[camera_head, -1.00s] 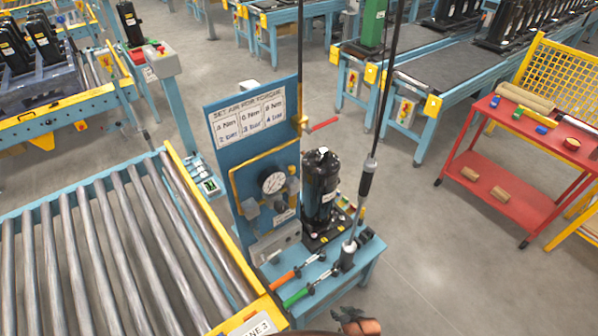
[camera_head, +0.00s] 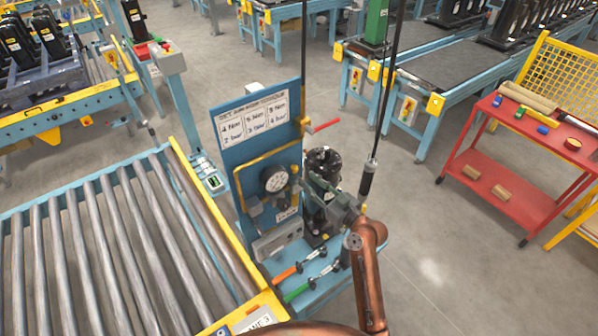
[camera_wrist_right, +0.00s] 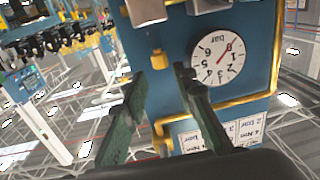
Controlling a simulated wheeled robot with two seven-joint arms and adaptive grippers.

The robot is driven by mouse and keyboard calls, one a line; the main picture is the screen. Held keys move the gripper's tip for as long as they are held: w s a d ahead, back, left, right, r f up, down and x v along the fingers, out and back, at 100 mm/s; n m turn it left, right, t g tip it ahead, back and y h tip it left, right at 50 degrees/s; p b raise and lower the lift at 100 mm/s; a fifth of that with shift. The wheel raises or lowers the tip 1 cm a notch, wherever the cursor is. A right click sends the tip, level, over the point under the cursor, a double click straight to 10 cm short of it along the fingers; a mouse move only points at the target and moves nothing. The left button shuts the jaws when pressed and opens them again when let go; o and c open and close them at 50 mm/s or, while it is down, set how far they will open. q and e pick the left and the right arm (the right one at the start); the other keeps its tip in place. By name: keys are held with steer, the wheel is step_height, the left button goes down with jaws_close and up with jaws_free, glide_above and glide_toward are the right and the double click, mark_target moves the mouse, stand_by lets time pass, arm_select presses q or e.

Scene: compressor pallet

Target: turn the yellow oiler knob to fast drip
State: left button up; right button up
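The blue panel (camera_head: 258,130) carries a white round gauge (camera_head: 275,179). The yellow oiler knob shows in the right wrist view (camera_wrist_right: 159,59), beside the gauge (camera_wrist_right: 218,55), which appears upside down there. My right gripper (camera_head: 312,182) has its green-grey fingers in front of the panel's right side, right of the gauge. In the right wrist view its two fingers (camera_wrist_right: 159,75) are spread apart and empty, with the knob seen in the gap near the tips. I cannot tell how far beyond the tips it is. My left gripper is not in view.
A black compressor (camera_head: 322,160) stands behind my right gripper, partly hidden. A hanging driver (camera_head: 368,178) is close to the right arm. Orange (camera_head: 286,272) and green (camera_head: 297,292) handled tools lie on the bench below. A roller conveyor (camera_head: 110,250) is at left.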

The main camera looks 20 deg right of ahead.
mark_target(297, 171)
steer(key=p+x, duration=0.1)
steer(key=x, duration=0.5)
steer(key=shift+c, duration=0.2)
jaws_close()
